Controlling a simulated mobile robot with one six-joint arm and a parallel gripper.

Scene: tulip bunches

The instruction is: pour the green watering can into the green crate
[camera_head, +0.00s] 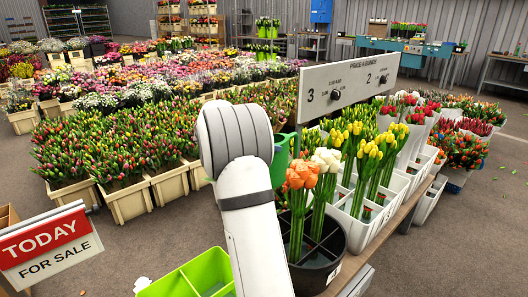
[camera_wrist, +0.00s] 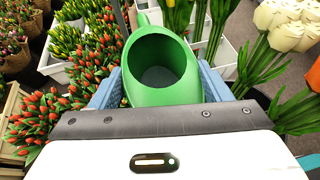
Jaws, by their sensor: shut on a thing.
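My gripper (camera_wrist: 161,84) is shut on the green watering can (camera_wrist: 140,95), with a blue finger on each side of it in the wrist view. The can's round open mouth faces the wrist camera and its inside looks dark and grey. In the head view, part of the can (camera_head: 283,160) shows behind my white arm, which hides the gripper and most of the can. The green crate (camera_head: 172,284) is at the bottom edge of the head view, left of my arm and well apart from the can. A divider shows inside it; its near part is cut off.
A black bucket (camera_head: 325,272) with orange and white tulips stands right of my arm. White crates (camera_head: 347,222) of yellow tulips and a sign board (camera_head: 345,82) with knobs are behind it. A "TODAY FOR SALE" sign (camera_head: 48,246) stands at left. Floor is clear between sign and crate.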

